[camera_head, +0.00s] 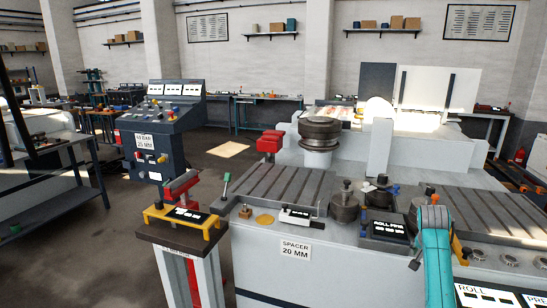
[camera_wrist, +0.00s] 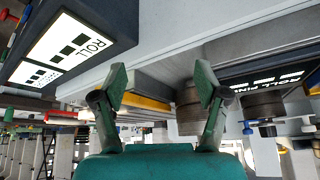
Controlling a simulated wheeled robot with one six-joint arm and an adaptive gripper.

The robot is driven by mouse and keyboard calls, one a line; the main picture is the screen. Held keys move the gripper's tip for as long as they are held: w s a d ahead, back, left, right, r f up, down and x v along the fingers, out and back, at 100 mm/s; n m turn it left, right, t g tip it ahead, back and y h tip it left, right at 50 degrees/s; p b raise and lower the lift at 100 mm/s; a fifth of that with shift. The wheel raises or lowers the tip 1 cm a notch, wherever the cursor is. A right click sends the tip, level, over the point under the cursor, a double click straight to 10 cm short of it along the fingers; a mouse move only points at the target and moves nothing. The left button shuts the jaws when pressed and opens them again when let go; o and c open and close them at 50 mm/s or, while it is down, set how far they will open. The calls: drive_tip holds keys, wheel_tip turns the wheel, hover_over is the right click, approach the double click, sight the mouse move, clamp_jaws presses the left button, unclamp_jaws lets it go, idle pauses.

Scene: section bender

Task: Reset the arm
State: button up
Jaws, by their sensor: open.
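My gripper (camera_wrist: 161,82) shows in the wrist view with its two green fingers spread apart and nothing between them. My teal arm (camera_head: 437,262) rises at the lower right of the head view, in front of the machine bed; the fingers cannot be made out there. The wrist picture is turned over, with the roll pin block (camera_wrist: 262,75) and its upside-down label beyond the right finger. A panel with a ROLL label (camera_wrist: 68,45) is at the upper left. In the head view the roll pin block (camera_head: 386,228) stands just left of my arm.
The section bender (camera_head: 290,277) fills the front right, with slotted beds and a dark roll stack (camera_head: 320,134). A control console (camera_head: 160,130) and a pedestal with a yellow bracket (camera_head: 184,216) stand left. Open floor (camera_head: 120,240) lies left of the pedestal.

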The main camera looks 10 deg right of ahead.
drive_tip(key=s+a+f+n+t, duration=0.2)
drive_tip(key=s+a+f, duration=0.3)
drive_tip(key=a+f, duration=0.6)
drive_tip(key=s+a+f+n+t, duration=0.25)
drive_tip(key=s+a+f, duration=0.25)
drive_tip(key=a+f, duration=0.65)
drive_tip(key=s+a+f+n+t+y, duration=0.1)
drive_tip(key=s+a+f+n+t, duration=0.1)
drive_tip(key=s+a+f, duration=0.45)
drive_tip(key=s+a+r+n+t+y, duration=0.1)
drive_tip(key=s+a+r, duration=0.1)
drive_tip(key=s+a, duration=0.35)
drive_tip(key=s+a+r+n+t, duration=0.1)
drive_tip(key=s+a+r, duration=0.2)
drive_tip(key=s, duration=0.6)
drive_tip(key=s+a+r+n+t+y, duration=0.15)
drive_tip(key=s+a, duration=0.25)
drive_tip(key=s, duration=0.4)
drive_tip(key=s+a+r+n+t, duration=0.1)
drive_tip(key=s+a+r, duration=0.1)
drive_tip(key=s+r, duration=0.5)
drive_tip(key=s+a+r+n+y, duration=0.1)
drive_tip(key=s+r, duration=0.5)
drive_tip(key=r, duration=0.4)
drive_tip(key=shift+s+a+r+t, duration=0.25)
drive_tip(key=shift+s+a+t, duration=0.1)
drive_tip(key=shift+s+t, duration=0.05)
drive_tip(key=shift+y, duration=0.25)
